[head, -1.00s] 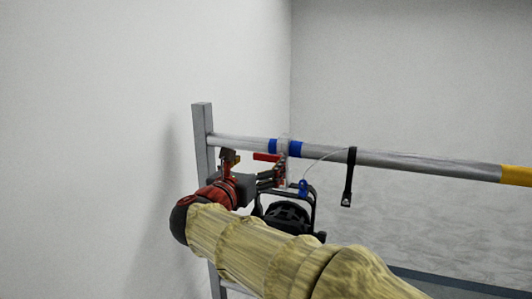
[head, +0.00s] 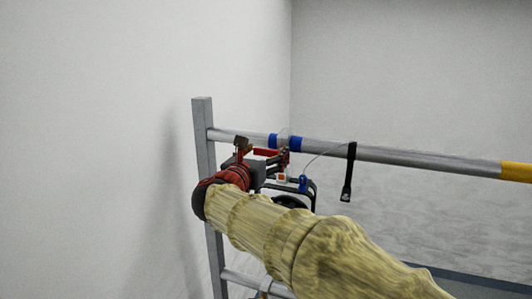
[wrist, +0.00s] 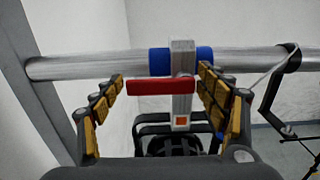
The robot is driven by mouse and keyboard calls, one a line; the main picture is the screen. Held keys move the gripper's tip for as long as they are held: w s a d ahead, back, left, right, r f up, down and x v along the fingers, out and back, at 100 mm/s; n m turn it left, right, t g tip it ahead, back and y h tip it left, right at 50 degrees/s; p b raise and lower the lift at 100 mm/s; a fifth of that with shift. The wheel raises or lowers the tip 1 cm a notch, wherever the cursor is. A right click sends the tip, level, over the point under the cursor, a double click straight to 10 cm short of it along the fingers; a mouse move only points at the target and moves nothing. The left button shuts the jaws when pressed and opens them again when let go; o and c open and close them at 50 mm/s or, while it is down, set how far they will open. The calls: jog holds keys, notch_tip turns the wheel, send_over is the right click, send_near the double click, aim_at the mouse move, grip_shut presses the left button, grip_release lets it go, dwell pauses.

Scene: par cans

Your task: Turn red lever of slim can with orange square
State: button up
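The slim can (wrist: 158,146) is dark and hangs under the silver rail from a pale clamp (wrist: 182,105). The clamp carries a small orange square (wrist: 181,122) and sits between blue bands on the rail. The red lever (wrist: 160,86) sticks out level to the left from the clamp, just below the rail. My gripper (wrist: 158,98) is open around the lever and clamp, one padded finger on each side, with a gap left of the lever. The right finger is close to the clamp; I cannot tell if it touches. In the head view my arm hides part of the can (head: 290,202).
The rail (head: 400,155) runs right from a grey upright post (head: 203,150) near the left wall. A black strap (head: 349,172) hangs from the rail to the right, with a thin cable running to the clamp. A yellow band (head: 516,171) marks the rail's right end.

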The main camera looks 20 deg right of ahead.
aim_at(285, 141)
jog(key=c, duration=1.3)
jog(key=shift+o, duration=0.2)
jog(key=shift+b, duration=0.4)
jog(key=m+b, duration=0.3)
jog(key=b, duration=0.2)
jog(key=shift+s+d+r+m, duration=0.15)
jog(key=shift+s+r+m, duration=0.05)
jog(key=shift+r+m, duration=0.2)
jog(key=m+b, duration=0.3)
jog(key=s+d+r+m+b, duration=0.1)
jog(key=m+b, duration=0.2)
jog(key=b, duration=0.1)
jog(key=d+m+b, duration=0.1)
jog(key=m+b, duration=0.2)
jog(key=b, duration=0.1)
jog(key=shift+s+r, duration=0.15)
jog(key=shift+s, duration=0.05)
jog(key=m+b, duration=0.3)
jog(key=d+m+b, duration=0.1)
jog(key=shift+s+r, duration=0.15)
jog(key=shift+s, duration=0.2)
jog(key=shift+m+b, duration=0.35)
jog(key=shift+m, duration=0.05)
